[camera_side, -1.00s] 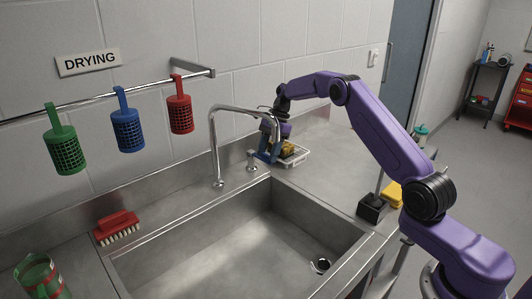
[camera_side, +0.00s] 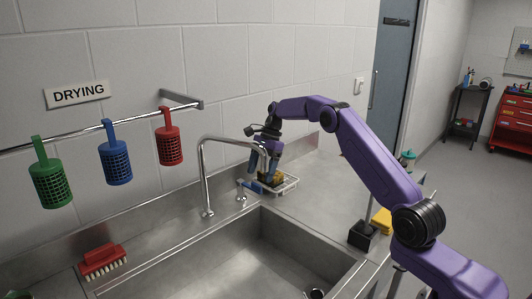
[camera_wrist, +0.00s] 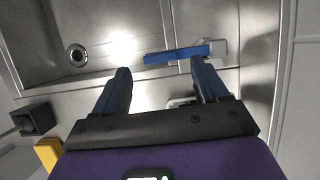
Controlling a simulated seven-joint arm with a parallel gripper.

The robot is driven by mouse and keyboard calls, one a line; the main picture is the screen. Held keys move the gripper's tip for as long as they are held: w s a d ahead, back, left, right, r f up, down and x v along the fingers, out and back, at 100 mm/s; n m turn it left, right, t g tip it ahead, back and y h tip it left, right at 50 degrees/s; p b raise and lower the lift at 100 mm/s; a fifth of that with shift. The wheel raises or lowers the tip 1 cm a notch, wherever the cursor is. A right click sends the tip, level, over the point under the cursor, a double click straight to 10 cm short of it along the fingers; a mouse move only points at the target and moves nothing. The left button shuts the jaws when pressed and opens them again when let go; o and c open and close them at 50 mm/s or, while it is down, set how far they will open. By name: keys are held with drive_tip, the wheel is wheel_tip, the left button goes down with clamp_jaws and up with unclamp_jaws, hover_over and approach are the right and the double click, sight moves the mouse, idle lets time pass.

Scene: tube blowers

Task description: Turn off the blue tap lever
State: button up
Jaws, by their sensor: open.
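The blue tap lever (camera_side: 252,187) sticks out to the right from a small metal post behind the sink, in the side view. In the wrist view the lever (camera_wrist: 178,53) lies roughly crosswise, just beyond my fingertips, its right end at a grey metal fitting. My gripper (camera_wrist: 160,68) is open and empty, with its right fingertip close to the lever; contact cannot be told. In the side view my gripper (camera_side: 271,175) points down above the counter, just right of the lever. The curved metal spout (camera_side: 204,170) stands to the left.
The sink basin (camera_side: 240,260) is open in front. A black block (camera_side: 362,236) and a yellow item (camera_side: 382,221) stand on the right counter. Coloured baskets hang from a rail at left.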

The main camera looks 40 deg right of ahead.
drive_tip(key=v, duration=0.8)
drive_tip(key=shift+r, duration=0.2)
drive_tip(key=shift+d, duration=0.1)
